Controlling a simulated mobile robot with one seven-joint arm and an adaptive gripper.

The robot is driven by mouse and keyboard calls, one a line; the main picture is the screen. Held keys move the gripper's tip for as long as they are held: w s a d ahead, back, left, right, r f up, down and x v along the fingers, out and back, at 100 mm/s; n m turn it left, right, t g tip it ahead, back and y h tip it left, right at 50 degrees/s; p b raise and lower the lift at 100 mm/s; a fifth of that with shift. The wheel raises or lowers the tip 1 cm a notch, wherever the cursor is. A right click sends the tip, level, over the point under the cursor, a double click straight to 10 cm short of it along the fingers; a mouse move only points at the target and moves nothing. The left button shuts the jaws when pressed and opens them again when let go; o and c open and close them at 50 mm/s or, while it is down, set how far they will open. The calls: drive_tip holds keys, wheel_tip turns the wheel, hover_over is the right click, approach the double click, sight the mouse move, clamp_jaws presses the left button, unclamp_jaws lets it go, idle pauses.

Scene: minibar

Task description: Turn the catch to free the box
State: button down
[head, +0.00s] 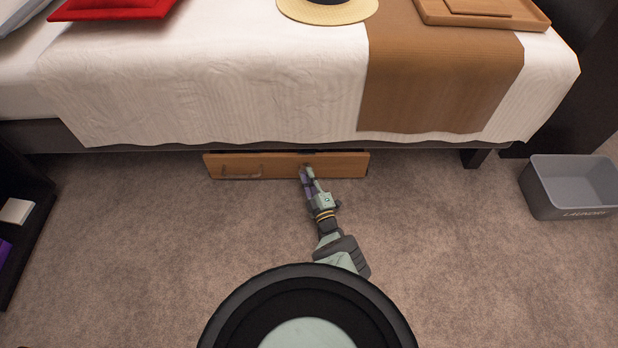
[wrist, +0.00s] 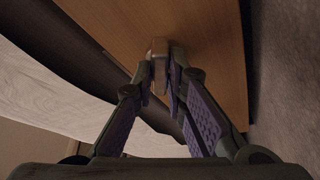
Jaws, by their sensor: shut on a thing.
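The box (head: 340,165) is a long wooden-fronted drawer under the bed, low above the carpet. Its wooden face also fills the upper part of the wrist view (wrist: 215,50). The catch (wrist: 159,48) is a small brownish block on that face, between my fingertips. My gripper (head: 305,172) reaches the right half of the box front. In the wrist view, my gripper (wrist: 164,78) is shut on the catch, with a finger on each side of it. The fingers hide part of the catch, and its exact turn is hard to tell. A bar handle (head: 240,172) is on the left half of the front.
The bed (head: 200,90) with its white cover overhangs the box. A bed leg (head: 478,158) stands to the right. A grey laundry bin (head: 545,195) is at the far right, a dark shelf (head: 22,190) at the far left. The carpet between is clear.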

idle(0.4)
drive_tip(key=c, duration=1.6)
unclamp_jaws()
